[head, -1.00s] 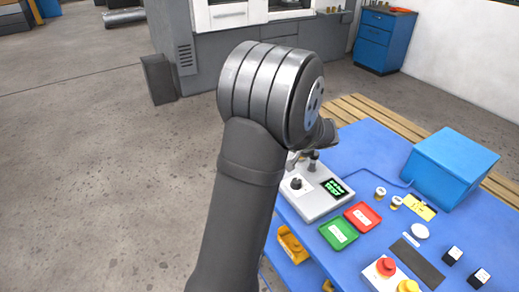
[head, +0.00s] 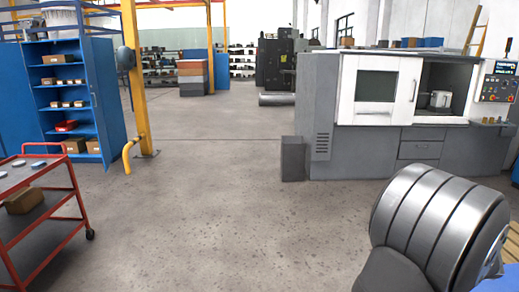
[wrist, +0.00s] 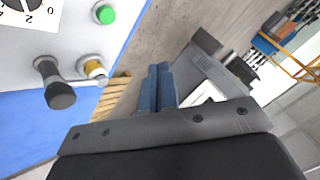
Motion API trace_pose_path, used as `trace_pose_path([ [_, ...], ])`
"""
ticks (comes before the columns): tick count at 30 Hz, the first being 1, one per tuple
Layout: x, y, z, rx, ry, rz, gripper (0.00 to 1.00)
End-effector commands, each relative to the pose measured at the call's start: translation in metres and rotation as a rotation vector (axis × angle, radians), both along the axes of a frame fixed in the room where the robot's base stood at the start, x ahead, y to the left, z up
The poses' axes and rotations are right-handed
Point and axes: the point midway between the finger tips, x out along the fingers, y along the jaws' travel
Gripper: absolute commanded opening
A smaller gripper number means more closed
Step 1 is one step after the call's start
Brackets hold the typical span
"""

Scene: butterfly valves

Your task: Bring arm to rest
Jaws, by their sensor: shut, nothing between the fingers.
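My gripper (wrist: 158,70) shows in the wrist view, its two bluish fingers shut together with nothing between them. It is apart from the light grey panel (wrist: 75,22) at the upper left of that view. The panel carries a dark-tipped lever (wrist: 60,92), a brass-coloured fitting (wrist: 94,68), a green button (wrist: 105,14) and part of a dial (wrist: 24,4). In the head view only a rounded grey joint of my arm shows, at the lower right; the gripper is outside that picture.
A blue table top (wrist: 25,130) lies beneath the panel. In the head view a grey-white machine (head: 385,120) stands at the right, a red cart (head: 45,215) at the left, and a blue cabinet (head: 112,95) behind it. The middle floor is clear.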

Motion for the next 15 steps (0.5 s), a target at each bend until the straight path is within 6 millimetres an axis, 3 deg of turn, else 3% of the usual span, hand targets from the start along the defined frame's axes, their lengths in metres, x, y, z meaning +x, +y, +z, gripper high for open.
trace_pose_path([
  [5, 0.0, 0.0, -0.012, 0.003, 0.001, -0.002, 0.0],
  [12, 0.0, 0.001, -0.056, 0.006, 0.003, -0.001, 0.0],
  [14, 0.001, 0.0, -0.034, -0.005, -0.003, -0.001, 0.0],
  [15, 0.0, 0.001, -0.05, 0.005, 0.002, -0.001, 0.0],
])
